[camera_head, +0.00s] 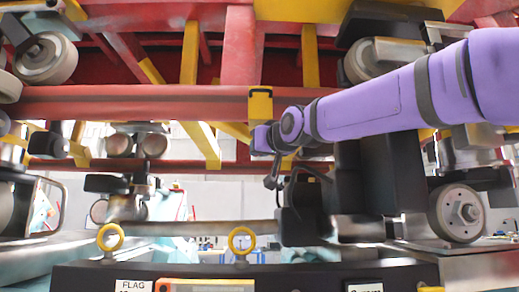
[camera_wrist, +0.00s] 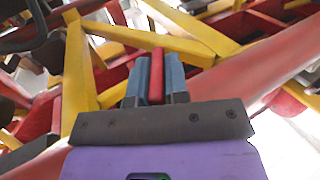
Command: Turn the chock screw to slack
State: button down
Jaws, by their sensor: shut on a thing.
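My gripper (camera_wrist: 157,62) shows in the wrist view with its two blue fingers on either side of a narrow red bar (camera_wrist: 157,76). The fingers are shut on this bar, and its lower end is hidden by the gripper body. I cannot tell for certain whether the bar is part of the chock screw. In the head view my purple arm reaches in from the right, and its wrist is just under a yellow block with dark markings (camera_head: 260,104) on a red beam. The fingers cannot be made out there.
Red beams (camera_head: 150,102) and yellow struts (camera_head: 190,52) crowd around and above my wrist. Wheels (camera_head: 458,213) stand at the right and upper left (camera_head: 46,58). Two yellow rings (camera_head: 110,238) (camera_head: 241,240) stand above a dark labelled panel (camera_head: 80,278) in front.

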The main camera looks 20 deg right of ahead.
jog(key=shift+m+g+h, duration=0.2)
jog(key=shift+m+h, duration=1.15)
jog(key=shift+h, duration=0.75)
jog(key=shift+m+g+h, duration=0.2)
jog(key=shift+m+h, duration=1.15)
jog(key=shift+h, duration=0.75)
jog(key=c, duration=1.2)
grip_release()
jog(key=shift+o, duration=0.2)
jog(key=v, duration=1.1)
jog(key=shift+a, duration=0.15)
jog(key=s+d+f+n+g+y, duration=0.1)
jog(key=s+f, duration=0.5)
jog(key=f, duration=0.7)
jog(key=s+d+f+n+g+y, duration=0.1)
jog(key=s+d+f+g+y, duration=0.2)
jog(key=f, duration=1)
jog(key=s+d+f+n+g+y, duration=0.1)
jog(key=s+d+f+g, duration=0.5)
jog(key=s+f, duration=0.3)
notch_tip(320, 180, down, 4)
jog(key=shift+s+d+f+n+g+y, duration=0.1)
jog(key=shift+s+d+n+g+y, duration=0.3)
jog(key=shift+g, duration=0.5)
